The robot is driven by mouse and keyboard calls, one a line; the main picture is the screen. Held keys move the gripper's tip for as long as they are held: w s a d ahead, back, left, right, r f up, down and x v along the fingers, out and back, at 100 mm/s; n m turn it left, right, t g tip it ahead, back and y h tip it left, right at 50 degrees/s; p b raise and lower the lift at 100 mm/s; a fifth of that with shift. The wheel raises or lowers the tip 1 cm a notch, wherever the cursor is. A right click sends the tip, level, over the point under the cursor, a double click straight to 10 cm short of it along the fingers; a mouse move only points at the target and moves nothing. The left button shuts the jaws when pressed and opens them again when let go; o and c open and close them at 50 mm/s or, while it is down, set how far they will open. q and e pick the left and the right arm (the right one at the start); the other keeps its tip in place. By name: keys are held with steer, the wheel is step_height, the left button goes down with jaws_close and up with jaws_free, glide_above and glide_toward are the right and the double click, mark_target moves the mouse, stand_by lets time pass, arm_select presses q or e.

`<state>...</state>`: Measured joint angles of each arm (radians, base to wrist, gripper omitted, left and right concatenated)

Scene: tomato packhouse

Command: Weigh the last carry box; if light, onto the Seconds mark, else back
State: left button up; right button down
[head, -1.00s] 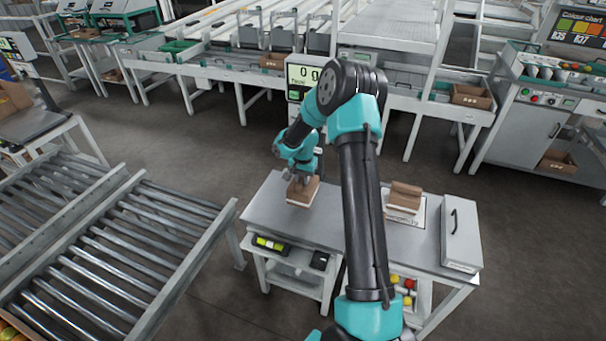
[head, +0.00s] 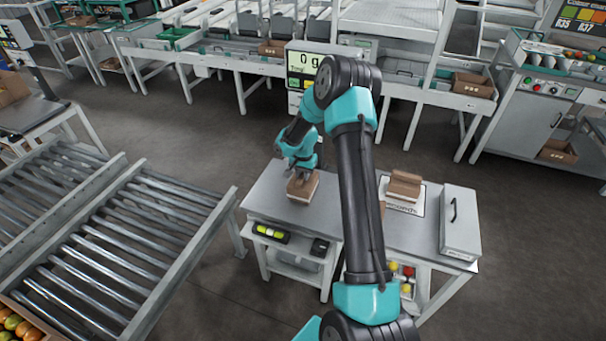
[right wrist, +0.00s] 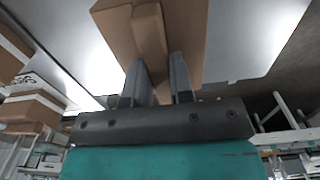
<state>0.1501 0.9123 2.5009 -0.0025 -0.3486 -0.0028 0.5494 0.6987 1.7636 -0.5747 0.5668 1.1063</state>
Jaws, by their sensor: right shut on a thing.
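My right gripper (head: 303,177) is shut on the raised middle handle of a brown cardboard carry box (head: 301,191). The box is upright over the left part of the grey bench (head: 263,203); I cannot tell whether it touches the top. In the right wrist view the fingers (right wrist: 160,83) straddle the handle of the box (right wrist: 186,35). The scale display (head: 309,62) behind reads 0 g. A second carry box (head: 404,184) sits on the white Seconds mark (head: 408,209), right of my arm. My left gripper is out of view.
A grey lidded case with a handle (head: 460,225) stands at the bench's right end. Another brown item (head: 382,206) is mostly hidden behind my right arm. A roller conveyor (head: 150,245) lies to the left. A crate of tomatoes (head: 25,325) is at the lower left.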

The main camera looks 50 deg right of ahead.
steer(key=shift+f, duration=0.25)
stand_by(0.5)
steer(key=c, duration=0.9)
jaws_free()
steer(key=c, duration=0.3)
steer(key=shift+c, duration=0.2)
steer(key=shift+r, duration=3.45)
